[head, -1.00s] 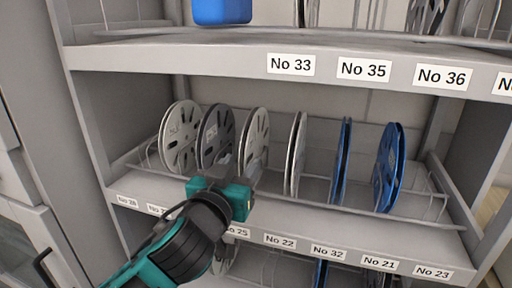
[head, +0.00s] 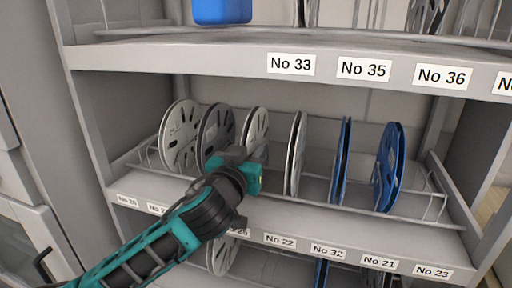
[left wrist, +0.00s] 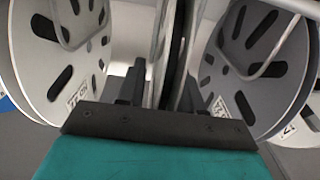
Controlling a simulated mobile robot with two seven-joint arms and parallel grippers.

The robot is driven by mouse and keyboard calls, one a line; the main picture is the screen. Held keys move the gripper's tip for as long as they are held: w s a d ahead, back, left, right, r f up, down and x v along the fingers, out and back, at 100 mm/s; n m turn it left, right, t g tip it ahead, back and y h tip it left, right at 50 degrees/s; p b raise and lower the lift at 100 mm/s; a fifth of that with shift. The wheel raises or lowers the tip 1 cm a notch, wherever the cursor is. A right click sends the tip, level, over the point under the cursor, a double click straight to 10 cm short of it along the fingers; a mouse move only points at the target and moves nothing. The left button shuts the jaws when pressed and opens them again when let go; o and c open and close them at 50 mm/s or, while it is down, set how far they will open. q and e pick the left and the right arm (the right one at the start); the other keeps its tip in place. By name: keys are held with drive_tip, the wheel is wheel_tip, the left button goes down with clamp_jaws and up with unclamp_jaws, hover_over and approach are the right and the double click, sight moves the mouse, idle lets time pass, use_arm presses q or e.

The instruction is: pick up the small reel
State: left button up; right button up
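Several reels stand on edge in a wire rack on the middle shelf. From the left in the head view are a pale reel (head: 180,132), a dark grey reel (head: 215,128), a smaller-looking pale reel (head: 257,124) and another pale reel (head: 296,150). My left gripper (head: 258,154) reaches in at the front of the smaller-looking pale reel, hiding its lower part. In the left wrist view, the dark fingers (left wrist: 161,88) are apart, with a reel seen edge-on (left wrist: 167,50) between them. Contact cannot be told. My right gripper is not in view.
Two blue reels (head: 341,160) (head: 388,165) stand farther right in the rack.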

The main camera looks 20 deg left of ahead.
use_arm(q)
drive_tip(key=c, duration=0.6)
clamp_jaws()
drive_tip(key=shift+r, duration=0.1)
